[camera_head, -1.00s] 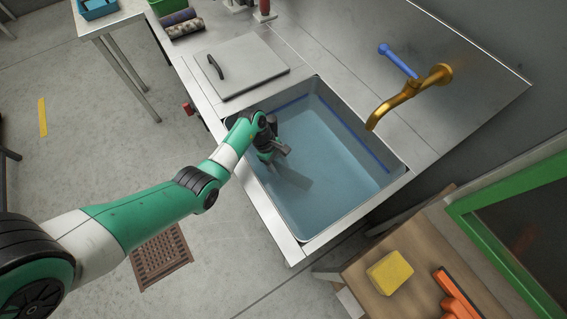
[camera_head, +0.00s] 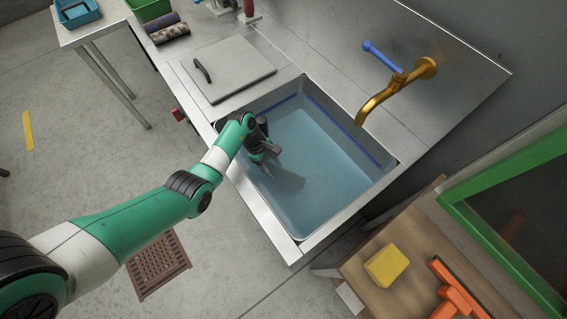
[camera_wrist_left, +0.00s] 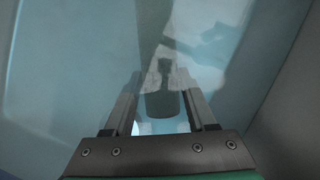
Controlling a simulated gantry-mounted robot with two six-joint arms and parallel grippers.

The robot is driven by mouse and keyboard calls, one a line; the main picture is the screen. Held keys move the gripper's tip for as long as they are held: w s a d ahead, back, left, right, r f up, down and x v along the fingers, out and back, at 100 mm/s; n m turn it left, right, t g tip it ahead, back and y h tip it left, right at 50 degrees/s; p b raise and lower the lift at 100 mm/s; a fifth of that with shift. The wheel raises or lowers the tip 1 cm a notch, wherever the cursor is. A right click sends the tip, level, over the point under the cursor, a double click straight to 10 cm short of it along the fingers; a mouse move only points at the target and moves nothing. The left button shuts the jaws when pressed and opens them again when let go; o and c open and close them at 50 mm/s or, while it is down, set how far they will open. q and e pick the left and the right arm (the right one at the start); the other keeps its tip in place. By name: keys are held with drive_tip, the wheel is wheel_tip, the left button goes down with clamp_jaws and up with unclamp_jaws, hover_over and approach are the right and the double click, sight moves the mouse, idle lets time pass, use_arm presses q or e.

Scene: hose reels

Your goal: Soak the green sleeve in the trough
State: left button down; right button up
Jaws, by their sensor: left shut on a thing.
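The trough (camera_head: 346,199) is a steel sink basin holding clear blue water. My left gripper (camera_head: 270,151) reaches down into its left part, and its fingers are in or just over the water. In the left wrist view the gripper (camera_wrist_left: 160,80) is shut on a dark cylinder, the sleeve (camera_wrist_left: 161,103), which lies between the two fingers. It looks dark grey-green through the water, and its far end is blurred by reflections. In the head view the sleeve is hidden behind the gripper. My right gripper is not in view.
A brass tap (camera_head: 397,92) with a blue lever stands behind the trough. A grey lid (camera_head: 228,70) lies on the counter to its left, with dark rolls (camera_head: 168,32) beyond. A yellow sponge (camera_head: 386,265) and an orange tool (camera_head: 455,290) lie on a wooden top at lower right.

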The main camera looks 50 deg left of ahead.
use_arm(q)
drive_tip(key=shift+d, duration=0.15)
idle(0.3)
drive_tip(key=shift+a, duration=0.45)
drive_tip(key=shift+d+r, duration=0.1)
drive_tip(key=shift+d, duration=0.35)
drive_tip(key=shift+a, duration=0.2)
